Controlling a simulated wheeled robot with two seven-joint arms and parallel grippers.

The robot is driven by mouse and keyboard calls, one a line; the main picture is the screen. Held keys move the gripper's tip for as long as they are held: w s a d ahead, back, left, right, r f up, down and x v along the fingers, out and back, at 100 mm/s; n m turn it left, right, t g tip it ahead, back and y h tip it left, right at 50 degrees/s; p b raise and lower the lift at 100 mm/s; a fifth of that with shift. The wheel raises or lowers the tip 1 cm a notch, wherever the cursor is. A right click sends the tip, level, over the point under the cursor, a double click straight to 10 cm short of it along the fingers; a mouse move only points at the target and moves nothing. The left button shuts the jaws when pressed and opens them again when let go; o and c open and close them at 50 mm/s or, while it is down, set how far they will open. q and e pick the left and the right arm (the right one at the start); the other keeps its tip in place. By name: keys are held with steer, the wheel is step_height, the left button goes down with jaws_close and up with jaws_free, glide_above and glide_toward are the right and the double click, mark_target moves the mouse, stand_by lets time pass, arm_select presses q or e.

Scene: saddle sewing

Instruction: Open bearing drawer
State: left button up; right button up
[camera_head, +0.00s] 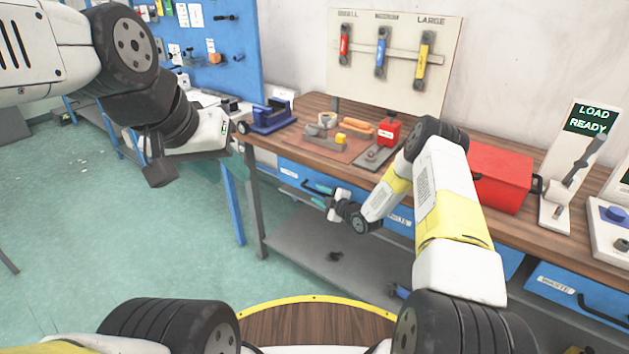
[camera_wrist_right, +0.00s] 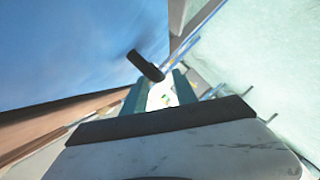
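A blue drawer (camera_head: 288,172) is under the left part of the wooden workbench, with a dark handle (camera_head: 306,184) and a small white label too small to read. It looks shut. My right gripper (camera_head: 321,195) is at this drawer's front by the handle, its two teal fingers apart. In the right wrist view, the fingers (camera_wrist_right: 158,92) show a gap, with the dark handle bar (camera_wrist_right: 147,66) just beyond them against the blue front. I cannot tell if they touch it.
The workbench top (camera_head: 520,232) holds a red box (camera_head: 498,178), a blue vise (camera_head: 268,118) and a brown mat with parts. Another drawer (camera_head: 560,283) is at the right. A grey lower shelf (camera_head: 315,250) is below. Open floor lies to the left.

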steer(key=shift+x, duration=1.45)
jaws_close()
stand_by(0.3)
